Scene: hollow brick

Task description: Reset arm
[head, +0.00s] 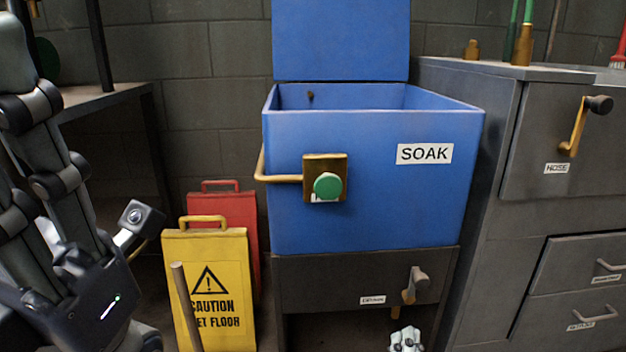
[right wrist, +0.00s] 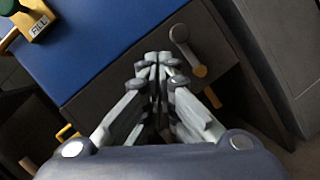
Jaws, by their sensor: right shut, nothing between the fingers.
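My right gripper (head: 405,341) shows only by its pale fingertips at the bottom of the head view, in front of the dark panel under the blue tank. In the right wrist view its fingers (right wrist: 160,70) meet, shut and empty, beside a grey-knobbed lever (right wrist: 188,50). I cannot tell whether they touch the panel. My left arm (head: 75,260) fills the left side of the head view. Its wrist shows a green light, and its gripper fingers are not visible.
An open blue SOAK tank (head: 375,215) stands on a dark base with a lever (head: 412,285). A yellow caution sign (head: 225,270) and a red sign (head: 235,205) stand left of it. A grey cabinet (head: 470,260) with drawers stands right.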

